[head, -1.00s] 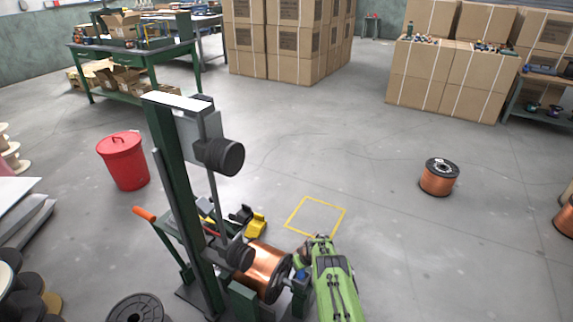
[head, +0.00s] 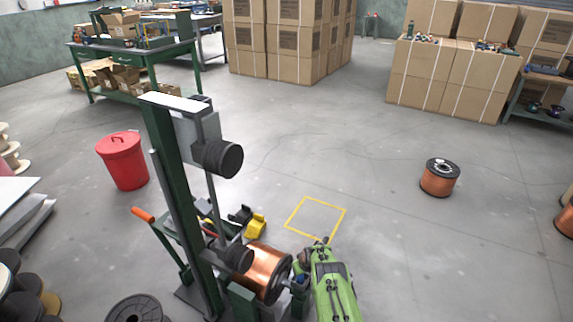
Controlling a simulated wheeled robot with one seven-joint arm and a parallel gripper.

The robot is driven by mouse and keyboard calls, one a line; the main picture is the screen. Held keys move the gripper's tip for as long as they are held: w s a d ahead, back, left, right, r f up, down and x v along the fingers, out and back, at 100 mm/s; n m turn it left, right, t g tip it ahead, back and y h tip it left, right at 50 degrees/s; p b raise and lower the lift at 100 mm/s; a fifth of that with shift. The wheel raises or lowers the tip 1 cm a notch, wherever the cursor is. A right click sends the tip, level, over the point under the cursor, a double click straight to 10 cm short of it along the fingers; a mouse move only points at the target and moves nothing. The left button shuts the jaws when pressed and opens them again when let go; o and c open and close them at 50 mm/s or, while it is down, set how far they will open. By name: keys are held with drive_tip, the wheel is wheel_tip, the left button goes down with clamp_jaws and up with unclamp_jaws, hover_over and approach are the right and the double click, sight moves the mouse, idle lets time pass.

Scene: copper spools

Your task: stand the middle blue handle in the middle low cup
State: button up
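My green arm (head: 330,288) reaches in from the bottom edge, just right of the copper spool on the machine. A small dark part at its far end (head: 323,243) lies by the near corner of the yellow floor square. I cannot make out the fingertips, or whether they hold anything. A small blue spot (head: 300,279) shows between the spool and my arm; it is too small to tell if it is a blue handle. I cannot make out the low cups.
A dark green machine post (head: 177,195) with a copper spool (head: 262,270) stands left of my arm. A red bin (head: 123,161) is farther left. A yellow-outlined square (head: 316,216) and another copper spool (head: 439,179) lie on open floor to the right.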

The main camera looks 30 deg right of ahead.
drive_tip(key=shift+f, duration=0.35)
drive_tip(key=o, duration=1.2)
drive_tip(key=shift+r, duration=0.1)
drive_tip(key=p+v, duration=1)
drive_tip(key=v, duration=0.5)
drive_tip(key=shift+s+r+p, duration=0.2)
drive_tip(key=shift+r+p, duration=0.1)
